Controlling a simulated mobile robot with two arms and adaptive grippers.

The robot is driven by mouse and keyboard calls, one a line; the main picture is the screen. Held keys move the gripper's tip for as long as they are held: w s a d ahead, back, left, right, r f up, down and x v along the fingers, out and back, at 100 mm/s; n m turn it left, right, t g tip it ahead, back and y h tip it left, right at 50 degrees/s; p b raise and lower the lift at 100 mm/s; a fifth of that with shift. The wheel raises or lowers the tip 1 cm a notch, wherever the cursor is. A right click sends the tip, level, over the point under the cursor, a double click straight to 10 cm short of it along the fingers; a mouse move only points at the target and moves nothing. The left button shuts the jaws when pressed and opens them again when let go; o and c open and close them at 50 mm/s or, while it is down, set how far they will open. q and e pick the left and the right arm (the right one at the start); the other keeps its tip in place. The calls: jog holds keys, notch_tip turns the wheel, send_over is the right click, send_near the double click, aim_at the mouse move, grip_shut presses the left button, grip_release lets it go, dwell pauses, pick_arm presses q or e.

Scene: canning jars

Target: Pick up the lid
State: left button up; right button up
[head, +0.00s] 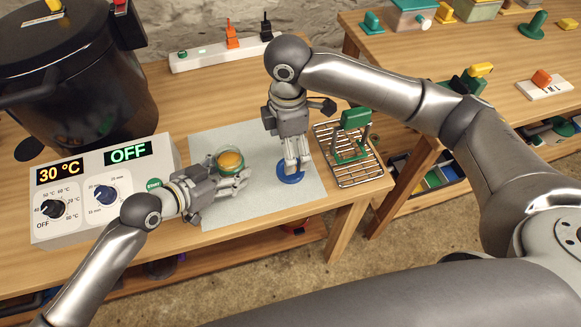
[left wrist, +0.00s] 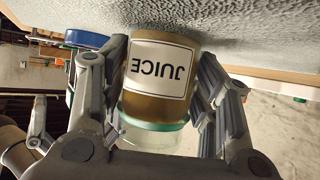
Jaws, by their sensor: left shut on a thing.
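A glass jar (head: 230,160) of orange-brown juice is on the grey mat (head: 215,135), open at the top as far as I see. Its JUICE label shows upside down in the left wrist view (left wrist: 160,70). My left gripper (head: 246,178) is shut on the jar, one finger on each side. A round blue lid (head: 290,178) lies on the mat to the right of the jar. My right gripper (head: 293,170) points down right over the lid and hides part of it. Whether its fingers touch the lid is unclear. The lid also shows in the left wrist view (left wrist: 86,39).
A wire rack (head: 355,172) with a green tool (head: 352,135) stands right of the mat. A control box (head: 100,190) and a big black pot (head: 75,85) are on the left. A power strip (head: 222,55) lies behind. A second table (head: 470,60) is at the right.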

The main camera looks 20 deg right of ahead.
aim_at(295, 178)
jog(key=f, duration=0.8)
jog(key=shift+w+d, duration=0.15)
jog(key=shift+d, duration=0.1)
jog(key=c, duration=0.9)
